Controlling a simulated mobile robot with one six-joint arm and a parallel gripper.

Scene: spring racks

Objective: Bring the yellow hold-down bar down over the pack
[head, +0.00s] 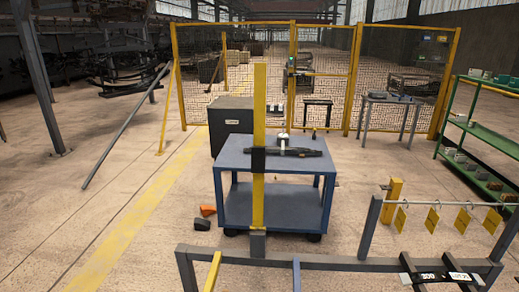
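A long yellow bar (259,105) stands upright in the middle of the head view, with a black band around it partway up. Its foot meets a grey block (257,244) on the near grey rack frame (330,264). A dark pack with white labels (438,282) lies across the frame at the lower right, partly cut off by the picture edge. The upright bar is apart from this pack. Another dark, long spring pack (300,152) lies on the blue cart behind the bar. My gripper is not in view.
The blue cart (232,165) stands just behind the rack. Yellow tags (433,219) hang from a rod at the right. A green shelf (480,140) is at the far right. Orange (208,210) and dark blocks lie on the floor. Floor at the left is mostly clear.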

